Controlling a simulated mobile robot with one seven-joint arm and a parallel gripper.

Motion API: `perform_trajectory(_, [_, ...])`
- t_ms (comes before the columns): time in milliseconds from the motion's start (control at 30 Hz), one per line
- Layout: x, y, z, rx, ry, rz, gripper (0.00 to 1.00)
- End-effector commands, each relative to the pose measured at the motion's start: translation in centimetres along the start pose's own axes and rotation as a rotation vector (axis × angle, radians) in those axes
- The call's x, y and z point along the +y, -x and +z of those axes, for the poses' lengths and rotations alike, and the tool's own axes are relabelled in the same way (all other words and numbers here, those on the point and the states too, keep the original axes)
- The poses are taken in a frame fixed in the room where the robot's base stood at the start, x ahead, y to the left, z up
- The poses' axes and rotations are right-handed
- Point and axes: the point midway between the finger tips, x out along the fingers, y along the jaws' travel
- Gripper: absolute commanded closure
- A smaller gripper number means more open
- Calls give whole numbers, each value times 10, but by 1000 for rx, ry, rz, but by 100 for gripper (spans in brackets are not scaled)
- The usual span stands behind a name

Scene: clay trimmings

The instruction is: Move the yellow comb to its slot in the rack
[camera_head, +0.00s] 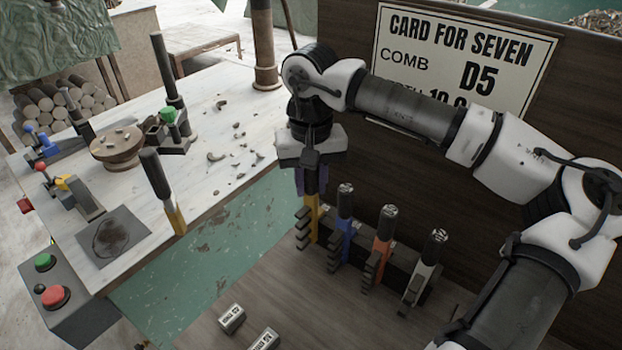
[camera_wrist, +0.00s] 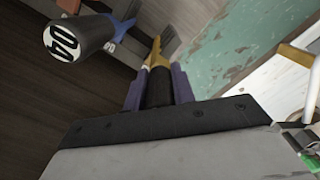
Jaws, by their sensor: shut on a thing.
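The yellow comb (camera_head: 311,217) has a dark handle and a toothed lower part. It hangs upright below my gripper (camera_head: 311,180), at the left end of the rack (camera_head: 400,262), in line with the other combs. My gripper is shut on its black handle (camera_wrist: 158,90); the purple fingers flank it in the wrist view, where the yellow part (camera_wrist: 156,56) shows beyond them. I cannot tell whether the comb's foot is seated in the slot.
A blue comb (camera_head: 347,232), an orange comb (camera_head: 382,246) and a pale comb (camera_head: 424,272) stand right of it in the rack. The blue comb's handle (camera_wrist: 82,38), marked 04, is close to my gripper. A dark panel with a sign (camera_head: 462,55) stands behind.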

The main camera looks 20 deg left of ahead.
Motion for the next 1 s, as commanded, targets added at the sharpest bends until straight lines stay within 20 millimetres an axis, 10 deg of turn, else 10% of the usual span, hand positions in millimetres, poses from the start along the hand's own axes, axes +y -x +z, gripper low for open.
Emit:
perform_trajectory(333, [0, -2, 0, 1, 0, 0, 100])
perform_trajectory(367, [0, -2, 0, 1, 0, 0, 72])
perform_trajectory(533, [0, -2, 0, 1, 0, 0, 50])
perform_trajectory(1000, [0, 16, -1, 3, -1, 2, 49])
